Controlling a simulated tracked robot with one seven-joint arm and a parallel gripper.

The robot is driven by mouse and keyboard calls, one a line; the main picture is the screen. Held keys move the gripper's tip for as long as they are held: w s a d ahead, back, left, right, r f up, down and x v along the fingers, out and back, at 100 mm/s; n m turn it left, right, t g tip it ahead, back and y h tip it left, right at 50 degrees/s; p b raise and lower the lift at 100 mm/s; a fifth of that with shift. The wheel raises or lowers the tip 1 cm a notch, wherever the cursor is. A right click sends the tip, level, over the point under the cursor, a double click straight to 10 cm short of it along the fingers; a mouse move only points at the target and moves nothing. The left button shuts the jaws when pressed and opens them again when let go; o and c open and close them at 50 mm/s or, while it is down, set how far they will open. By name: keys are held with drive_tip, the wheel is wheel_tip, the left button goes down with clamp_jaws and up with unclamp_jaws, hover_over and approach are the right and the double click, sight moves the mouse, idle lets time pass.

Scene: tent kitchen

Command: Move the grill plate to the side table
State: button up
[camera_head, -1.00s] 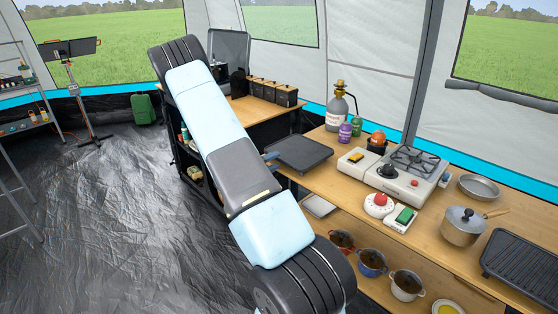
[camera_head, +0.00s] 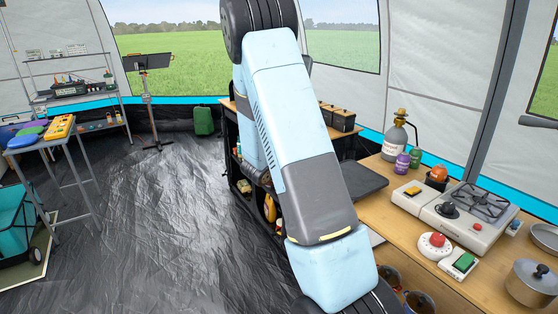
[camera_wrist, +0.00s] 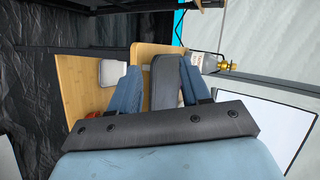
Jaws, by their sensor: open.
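The dark grey grill plate (camera_head: 366,182) lies flat at the left end of the wooden counter in the head view, partly hidden behind my arm. In the wrist view, a dark grey plate-like thing (camera_wrist: 166,88), likely the same plate, shows between the two blue fingers. My gripper (camera_wrist: 160,66) is open there; I cannot tell if a finger touches the plate. In the head view my gripper is hidden behind the arm. A small table (camera_head: 72,147) with coloured items on top stands at the left; I cannot tell if it is the side table.
A gas stove (camera_head: 470,214), a gas bottle (camera_head: 395,141) and a pot (camera_head: 532,283) stand on the counter (camera_head: 455,281). Black boxes (camera_head: 337,118) sit on a desk behind my arm. The dark floor (camera_head: 185,215) at the left is mostly clear.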

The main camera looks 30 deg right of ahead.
drive_tip(key=s+a+r+n+t+y, duration=0.25)
drive_tip(key=a+r+n+y, duration=0.25)
drive_tip(key=a+r+n, duration=0.3)
drive_tip(key=s+a+r+n+t+y, duration=0.25)
drive_tip(key=a+r+n+y, duration=0.3)
drive_tip(key=a+r, duration=0.45)
drive_tip(key=s+a+r+n+g, duration=0.1)
drive_tip(key=s+r+n+g, duration=0.1)
drive_tip(key=s+n, duration=0.3)
drive_tip(key=s+a+r+n+g, duration=0.1)
drive_tip(key=s+n, duration=0.4)
drive_tip(key=s, duration=0.9)
drive_tip(key=s+a+r+n+g+y, duration=0.1)
drive_tip(key=s+a+r+n+g, duration=0.1)
drive_tip(key=s+n, duration=0.4)
drive_tip(key=s+a+r, duration=0.1)
drive_tip(key=s+r, duration=0.1)
drive_tip(key=s, duration=0.2)
drive_tip(key=shift+s+a+r+g, duration=0.2)
drive_tip(key=shift+s+r+g, duration=0.05)
drive_tip(key=shift+g, duration=0.05)
drive_tip(key=shift+c, duration=0.4)
